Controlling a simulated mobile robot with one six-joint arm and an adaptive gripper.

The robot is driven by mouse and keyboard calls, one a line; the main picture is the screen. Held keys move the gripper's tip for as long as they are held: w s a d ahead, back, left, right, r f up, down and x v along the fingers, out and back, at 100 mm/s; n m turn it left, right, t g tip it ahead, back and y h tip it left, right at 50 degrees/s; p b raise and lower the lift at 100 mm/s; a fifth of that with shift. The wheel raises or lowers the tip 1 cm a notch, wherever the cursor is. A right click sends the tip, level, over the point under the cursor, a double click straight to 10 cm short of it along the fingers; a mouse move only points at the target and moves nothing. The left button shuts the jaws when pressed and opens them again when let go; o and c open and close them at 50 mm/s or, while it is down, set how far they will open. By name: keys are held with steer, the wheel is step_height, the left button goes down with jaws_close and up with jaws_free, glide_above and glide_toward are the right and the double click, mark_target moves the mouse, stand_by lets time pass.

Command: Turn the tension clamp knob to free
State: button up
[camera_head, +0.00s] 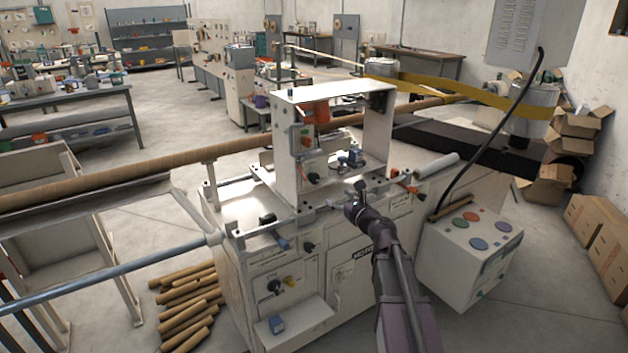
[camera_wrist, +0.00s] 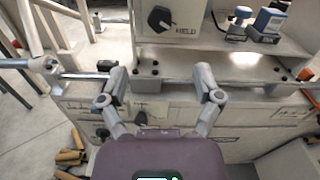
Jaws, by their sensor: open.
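The tension clamp knob (camera_wrist: 160,19) is a black knob on a white panel, with a label beside it that seems to read HELD. Its grip bar slants in the wrist view. In the head view the knob (camera_head: 313,178) shows small on the white box under the machine's frame. My gripper (camera_wrist: 160,84) is open and empty, its two fingers spread apart below the panel in the wrist view. In the head view my gripper (camera_head: 357,190) is right of the knob, apart from it.
Blue-and-white items (camera_wrist: 255,23) stand right of the knob panel. A metal rod (camera_wrist: 165,78) runs across near my fingers. The upright white frame (camera_head: 276,125) rises around the panel. Another black knob (camera_head: 308,246) is lower on the machine front. Cardboard tubes (camera_head: 188,300) lie on the floor.

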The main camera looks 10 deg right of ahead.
mark_target(316, 179)
steer(key=x, duration=1.3)
steer(key=shift+w, duration=0.3)
